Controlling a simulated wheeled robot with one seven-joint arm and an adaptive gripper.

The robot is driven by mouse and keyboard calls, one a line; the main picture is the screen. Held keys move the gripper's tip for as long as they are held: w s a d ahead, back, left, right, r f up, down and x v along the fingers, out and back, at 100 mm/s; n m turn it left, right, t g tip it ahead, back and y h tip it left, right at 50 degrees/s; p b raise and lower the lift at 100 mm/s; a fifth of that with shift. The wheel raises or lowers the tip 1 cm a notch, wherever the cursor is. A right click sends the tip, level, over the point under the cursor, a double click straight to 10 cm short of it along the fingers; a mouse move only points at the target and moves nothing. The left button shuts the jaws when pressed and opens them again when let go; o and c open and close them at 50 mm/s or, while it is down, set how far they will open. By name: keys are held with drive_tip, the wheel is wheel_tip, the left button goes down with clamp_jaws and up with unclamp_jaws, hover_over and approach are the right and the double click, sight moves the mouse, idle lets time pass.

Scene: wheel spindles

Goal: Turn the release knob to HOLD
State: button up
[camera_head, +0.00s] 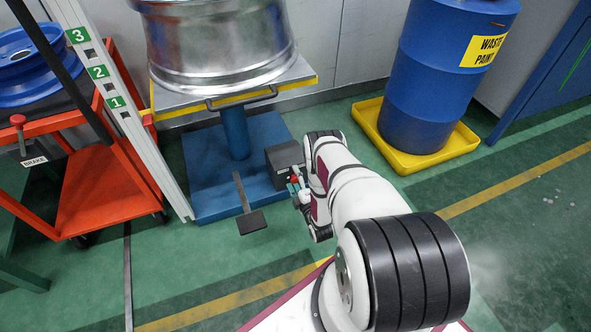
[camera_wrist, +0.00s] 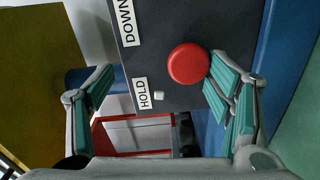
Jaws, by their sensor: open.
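The release knob (camera_wrist: 188,63) is a round red knob on a dark box (camera_wrist: 185,25), beside the labels DOWN (camera_wrist: 127,22) and HOLD (camera_wrist: 143,94). A small white mark (camera_wrist: 158,93) sits just right of HOLD. No pointer shows on the knob, so I cannot tell its setting. My gripper (camera_wrist: 160,76) is open in the wrist view; the knob appears between its teal-padded fingers, close to the right one. I cannot tell whether they touch. In the head view my gripper (camera_head: 297,187) is at the dark box (camera_head: 284,157) on the blue lift table's column.
The lift table (camera_head: 235,130) carries a large metal wheel (camera_head: 220,45). A foot pedal (camera_head: 251,222) juts out at its base. An orange cart (camera_head: 105,190) stands left, past a numbered post (camera_head: 130,110). A blue waste drum (camera_head: 430,80) stands on a yellow tray (camera_head: 385,150) at right.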

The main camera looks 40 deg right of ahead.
drive_tip(key=shift+o, duration=1.1)
wheel_tip(320, 180, up, 7)
drive_tip(key=shift+d+f, duration=0.15)
drive_tip(key=shift+d, duration=0.05)
drive_tip(key=shift+r, duration=0.4)
drive_tip(key=shift+c, duration=1.2)
drive_tip(key=shift+s+a, duration=0.1)
